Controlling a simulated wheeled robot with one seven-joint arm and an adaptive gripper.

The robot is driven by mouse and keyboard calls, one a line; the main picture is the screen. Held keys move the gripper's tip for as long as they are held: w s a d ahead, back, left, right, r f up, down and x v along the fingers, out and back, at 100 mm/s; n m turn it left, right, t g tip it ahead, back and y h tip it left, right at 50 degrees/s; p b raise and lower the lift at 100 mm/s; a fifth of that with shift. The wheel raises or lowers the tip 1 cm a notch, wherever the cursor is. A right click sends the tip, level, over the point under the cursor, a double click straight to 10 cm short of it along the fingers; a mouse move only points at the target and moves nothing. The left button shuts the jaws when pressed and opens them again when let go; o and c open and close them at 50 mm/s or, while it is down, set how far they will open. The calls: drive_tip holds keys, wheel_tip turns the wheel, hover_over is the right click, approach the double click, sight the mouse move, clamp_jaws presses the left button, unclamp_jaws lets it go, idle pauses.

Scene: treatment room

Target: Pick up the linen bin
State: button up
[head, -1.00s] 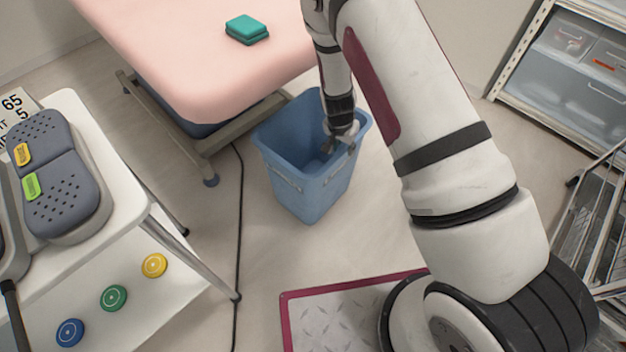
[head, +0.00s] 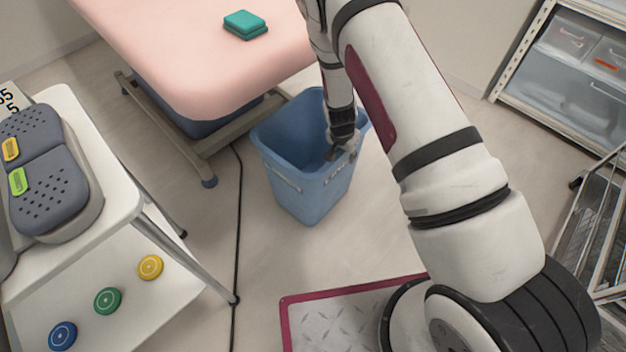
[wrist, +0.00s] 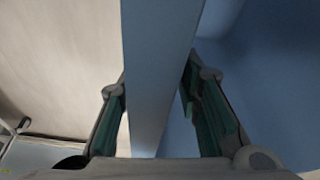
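The linen bin (head: 312,190) is a blue open-topped tub standing upright on the floor in the middle of the head view. My gripper (head: 343,148) is at its right rim, pointing down. In the wrist view, the bin's pale blue rim (wrist: 158,60) runs between my two fingers (wrist: 155,85), with one finger on each side. The fingers are apart, and narrow gaps seem to show between their green pads and the rim. In the head view, the fingertips are partly hidden by the rim and wrist.
Shelving (head: 570,90) and a wire rack (head: 595,225) are at right.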

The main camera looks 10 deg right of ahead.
drive_tip(key=shift+f, duration=0.1)
idle(0.3)
clamp_jaws()
